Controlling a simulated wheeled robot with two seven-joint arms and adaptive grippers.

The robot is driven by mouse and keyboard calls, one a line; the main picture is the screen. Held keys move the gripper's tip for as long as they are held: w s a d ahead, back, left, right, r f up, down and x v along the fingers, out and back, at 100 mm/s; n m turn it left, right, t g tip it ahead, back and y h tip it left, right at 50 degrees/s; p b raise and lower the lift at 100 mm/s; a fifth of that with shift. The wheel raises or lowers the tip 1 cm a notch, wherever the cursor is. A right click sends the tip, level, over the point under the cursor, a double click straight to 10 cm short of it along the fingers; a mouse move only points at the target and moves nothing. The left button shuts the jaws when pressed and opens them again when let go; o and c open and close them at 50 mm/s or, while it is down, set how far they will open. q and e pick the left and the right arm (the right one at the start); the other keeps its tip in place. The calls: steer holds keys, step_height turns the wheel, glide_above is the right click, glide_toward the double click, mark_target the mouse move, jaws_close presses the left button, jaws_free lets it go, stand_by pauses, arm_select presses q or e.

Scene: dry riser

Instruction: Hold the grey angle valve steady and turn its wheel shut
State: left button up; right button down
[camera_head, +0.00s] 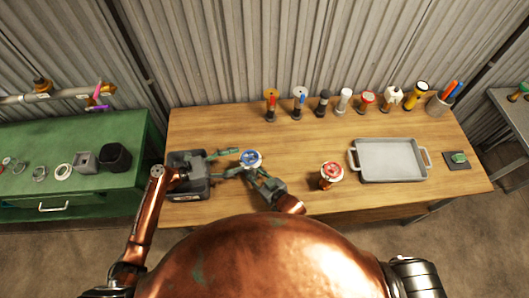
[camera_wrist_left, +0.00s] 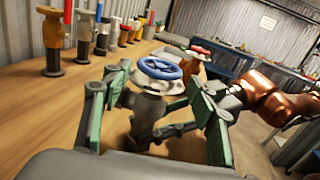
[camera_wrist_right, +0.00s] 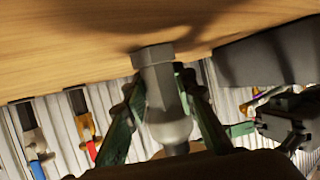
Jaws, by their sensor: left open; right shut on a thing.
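The grey angle valve has a blue wheel (camera_head: 251,158) and stands left of the table's middle. The left wrist view shows the wheel (camera_wrist_left: 160,68) on top of the grey body (camera_wrist_left: 148,112). My right gripper (camera_head: 252,172) is shut on the body from the right. In the right wrist view the grey body (camera_wrist_right: 165,100) is between its green-padded fingers, with a hexagonal end close to the wood; I cannot tell if it touches. My left gripper (camera_head: 229,162) is open to the left of the valve, its fingers pointing at it. The left wrist view shows these fingers (camera_wrist_left: 153,112) spread apart.
A dark box (camera_head: 188,190) is under my left wrist. A red-wheeled valve (camera_head: 331,172) and a grey tray (camera_head: 390,160) stand to the right. Several fittings and a tool cup (camera_head: 438,104) line the back edge. The wooden table (camera_head: 210,125) is bare behind the valve.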

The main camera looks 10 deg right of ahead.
arm_select(q)
steer(key=w+d, duration=0.2)
steer(key=d, duration=0.9)
steer(key=shift+w+d, duration=0.15)
steer(key=shift+d, duration=0.1)
steer(key=shift+a, duration=0.1)
steer(key=c, duration=1.2)
